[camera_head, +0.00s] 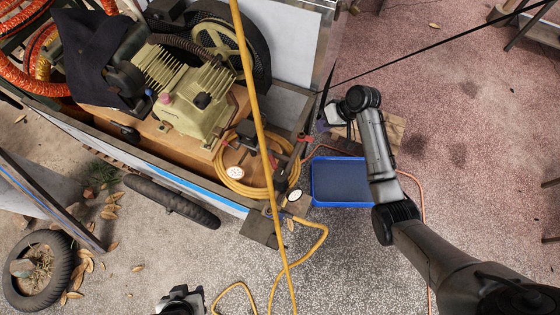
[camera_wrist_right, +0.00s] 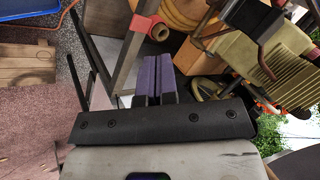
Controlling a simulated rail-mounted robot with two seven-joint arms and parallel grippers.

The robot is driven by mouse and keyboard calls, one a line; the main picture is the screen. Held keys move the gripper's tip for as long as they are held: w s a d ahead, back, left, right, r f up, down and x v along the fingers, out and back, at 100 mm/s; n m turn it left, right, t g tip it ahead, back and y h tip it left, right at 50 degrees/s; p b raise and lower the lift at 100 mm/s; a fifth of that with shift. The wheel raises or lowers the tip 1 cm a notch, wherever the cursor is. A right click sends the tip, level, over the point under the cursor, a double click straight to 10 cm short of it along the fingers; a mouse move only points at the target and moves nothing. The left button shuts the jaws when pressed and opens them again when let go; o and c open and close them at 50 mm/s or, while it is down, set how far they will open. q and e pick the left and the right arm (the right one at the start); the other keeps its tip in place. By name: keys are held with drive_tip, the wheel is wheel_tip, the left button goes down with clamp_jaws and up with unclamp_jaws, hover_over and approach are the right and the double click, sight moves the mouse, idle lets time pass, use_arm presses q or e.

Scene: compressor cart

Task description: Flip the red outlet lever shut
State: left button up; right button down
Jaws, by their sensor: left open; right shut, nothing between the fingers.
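A small red part (camera_head: 304,138) shows at the cart's right corner in the head view. In the right wrist view a red part (camera_wrist_right: 140,26) sits on a grey bar beside a brown pipe end. I cannot tell whether either is the outlet lever, nor its position. My right gripper (camera_head: 322,125) is by the cart's right end, close to the red part, partly hidden by its own wrist. Its purple fingers (camera_wrist_right: 158,80) are together and empty in the wrist view, apart from the red part. My left gripper (camera_head: 182,298) is open at the bottom edge, partly cut off, away from the cart.
The compressor (camera_head: 195,100) stands on the wooden cart, with a coiled yellow hose (camera_head: 225,178) and two dials in front. A strand of yellow hose (camera_head: 262,130) crosses the view. A blue tray (camera_head: 340,180) lies under my right arm.

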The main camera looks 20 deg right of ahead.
sight(287, 162)
drive_tip(key=s+a+f+y, duration=0.1)
drive_tip(key=a+f, duration=0.2)
drive_tip(key=a+f+g+y+b, duration=0.1)
drive_tip(key=a+f, duration=0.2)
drive_tip(key=s+a+f+g+y, duration=0.1)
drive_tip(key=a+f, duration=0.2)
drive_tip(key=a, duration=0.1)
drive_tip(key=shift+s, duration=0.3)
drive_tip(key=a, duration=0.3)
drive_tip(key=shift+f, duration=0.15)
drive_tip(key=shift+a, duration=0.75)
